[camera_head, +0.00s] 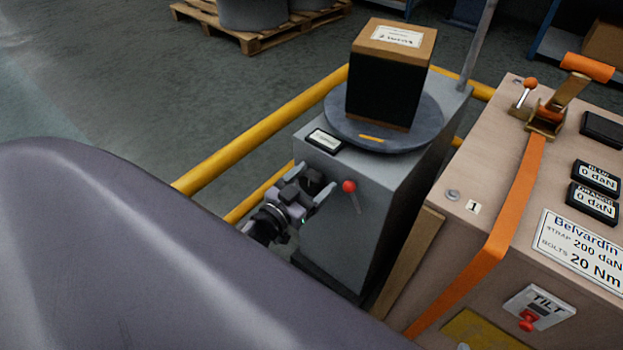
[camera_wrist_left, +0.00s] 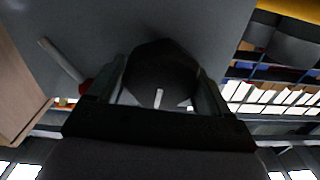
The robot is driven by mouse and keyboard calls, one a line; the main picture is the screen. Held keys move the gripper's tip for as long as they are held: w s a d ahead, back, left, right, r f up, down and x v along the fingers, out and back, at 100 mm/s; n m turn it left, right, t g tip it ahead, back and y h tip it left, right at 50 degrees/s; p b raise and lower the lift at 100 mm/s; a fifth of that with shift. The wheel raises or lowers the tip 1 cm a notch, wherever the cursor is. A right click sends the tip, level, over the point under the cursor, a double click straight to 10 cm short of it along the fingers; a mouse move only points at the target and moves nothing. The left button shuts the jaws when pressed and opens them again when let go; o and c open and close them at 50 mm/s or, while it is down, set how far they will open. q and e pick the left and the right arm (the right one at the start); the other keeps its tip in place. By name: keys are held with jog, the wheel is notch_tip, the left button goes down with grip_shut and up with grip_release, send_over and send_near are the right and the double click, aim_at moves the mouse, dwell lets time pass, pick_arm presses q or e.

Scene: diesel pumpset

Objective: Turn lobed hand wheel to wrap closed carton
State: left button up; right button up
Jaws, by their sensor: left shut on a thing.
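The carton (camera_head: 390,75) stands on a round grey turntable (camera_head: 345,128) on top of a grey machine cabinet (camera_head: 375,215). Its middle is covered by a dark wrap, with brown cardboard showing at top and bottom. The black lobed hand wheel (camera_head: 313,180) is on the cabinet's front face. My left gripper (camera_head: 318,190) is shut on the hand wheel, a finger on either side. In the left wrist view the hand wheel (camera_wrist_left: 160,72) sits between the fingers, with a pale mark on it. My right gripper is not in view.
A lever with a red knob (camera_head: 349,186) is just right of the gripper. Yellow rails (camera_head: 262,130) run behind the cabinet. A beige crate (camera_head: 490,190) with an orange strap (camera_head: 515,195) stands close on the right. Open floor lies at the back left.

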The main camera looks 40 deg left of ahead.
pick_arm(q)
jog(key=m, duration=0.5)
jog(key=shift+d+m, duration=0.1)
jog(key=shift+m, duration=0.3)
dwell(0.4)
jog(key=o, duration=0.9)
jog(key=shift+o, duration=0.2)
jog(key=s+p, duration=0.1)
jog(key=s, duration=0.6)
jog(key=shift+a, duration=0.25)
jog(key=shift+s, duration=0.1)
